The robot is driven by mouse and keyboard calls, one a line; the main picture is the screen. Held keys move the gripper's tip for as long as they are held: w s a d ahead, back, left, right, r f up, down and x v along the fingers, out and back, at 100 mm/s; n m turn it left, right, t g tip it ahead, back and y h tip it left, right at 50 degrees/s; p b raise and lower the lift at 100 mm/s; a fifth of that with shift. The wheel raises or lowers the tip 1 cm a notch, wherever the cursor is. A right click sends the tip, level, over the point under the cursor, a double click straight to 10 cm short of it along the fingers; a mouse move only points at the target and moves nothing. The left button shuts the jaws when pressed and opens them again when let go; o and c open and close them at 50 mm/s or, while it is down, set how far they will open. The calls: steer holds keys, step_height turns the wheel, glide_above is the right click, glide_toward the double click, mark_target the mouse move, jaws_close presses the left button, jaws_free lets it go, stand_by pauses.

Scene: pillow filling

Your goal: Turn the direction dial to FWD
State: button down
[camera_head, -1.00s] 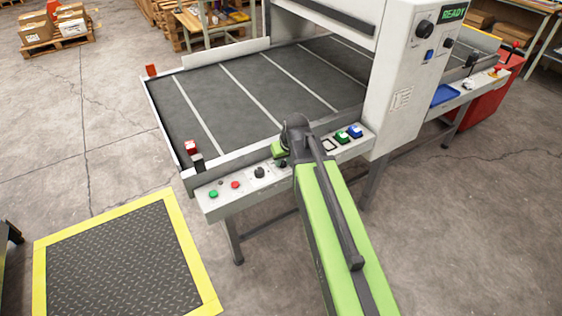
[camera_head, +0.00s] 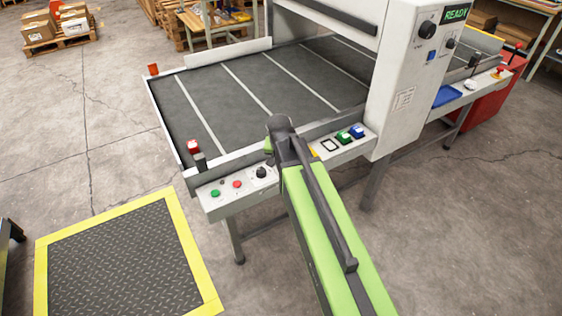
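A black dial (camera_head: 261,172) sits on the white front control panel, just left of my arm's end. Its markings are too small to read, so I cannot tell where it points or whether it is the direction dial. Another black dial (camera_head: 427,29) is on the white upright housing at the upper right. My gripper (camera_head: 270,158) is over the panel, just right of and behind the front dial; its fingers are mostly hidden by my arm. I cannot see whether they touch anything.
Left of the front dial are a red button (camera_head: 237,184) and a green button (camera_head: 215,193). Right of my arm are a green switch (camera_head: 343,137) and a blue switch (camera_head: 357,131). The dark conveyor bed (camera_head: 225,95) lies behind the panel. A "READY" display (camera_head: 456,13) is lit.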

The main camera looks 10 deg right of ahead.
steer(key=shift+d, duration=0.15)
steer(key=c, duration=1.1)
jaws_free()
